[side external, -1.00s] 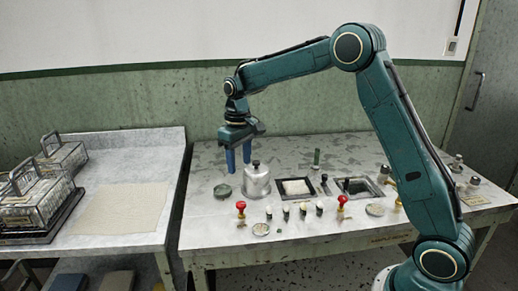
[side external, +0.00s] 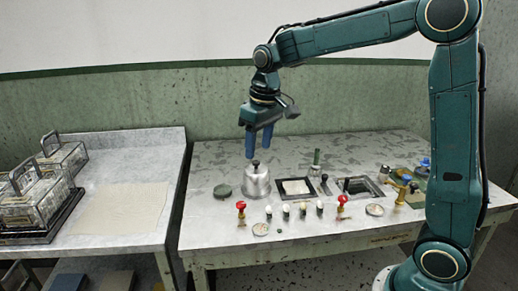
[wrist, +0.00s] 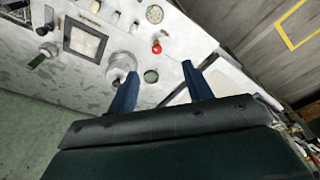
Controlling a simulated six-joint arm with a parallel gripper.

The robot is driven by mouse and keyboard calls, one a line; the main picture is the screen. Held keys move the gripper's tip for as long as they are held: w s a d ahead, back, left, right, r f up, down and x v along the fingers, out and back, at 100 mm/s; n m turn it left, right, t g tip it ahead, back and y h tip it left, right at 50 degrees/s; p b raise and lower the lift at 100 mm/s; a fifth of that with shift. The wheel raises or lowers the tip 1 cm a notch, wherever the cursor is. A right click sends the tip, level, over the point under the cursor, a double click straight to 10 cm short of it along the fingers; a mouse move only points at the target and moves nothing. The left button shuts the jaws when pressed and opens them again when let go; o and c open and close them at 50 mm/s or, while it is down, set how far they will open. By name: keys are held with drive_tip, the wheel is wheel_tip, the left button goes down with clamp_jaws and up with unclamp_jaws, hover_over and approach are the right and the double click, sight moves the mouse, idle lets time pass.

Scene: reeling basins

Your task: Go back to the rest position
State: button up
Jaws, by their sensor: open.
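My gripper (side external: 258,144) hangs above the back of the table, pointing down, its two blue fingers apart with nothing between them. A silver lidded pot (side external: 257,184) with a dark knob stands on the table below the fingers, with a gap between. In the wrist view my gripper (wrist: 158,78) also shows open and empty, with the silver pot (wrist: 122,64) beyond the left finger.
The steel table (side external: 215,228) holds a basin with white contents (side external: 296,187), a dark basin (side external: 359,187), red-knobbed valves (side external: 241,206) and a dark green round disc (side external: 222,190). Wire baskets (side external: 30,200) stand on the left bench. The air around my gripper is clear.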

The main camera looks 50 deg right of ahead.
drive_tip(key=s+a+t, duration=0.1)
drive_tip(key=s+t, duration=0.1)
drive_tip(key=s, duration=1)
drive_tip(key=s+a+r+t, duration=0.1)
drive_tip(key=s+a+t, duration=0.1)
drive_tip(key=s, duration=1)
drive_tip(key=shift+a+r, duration=0.15)
drive_tip(key=shift+r, duration=0.1)
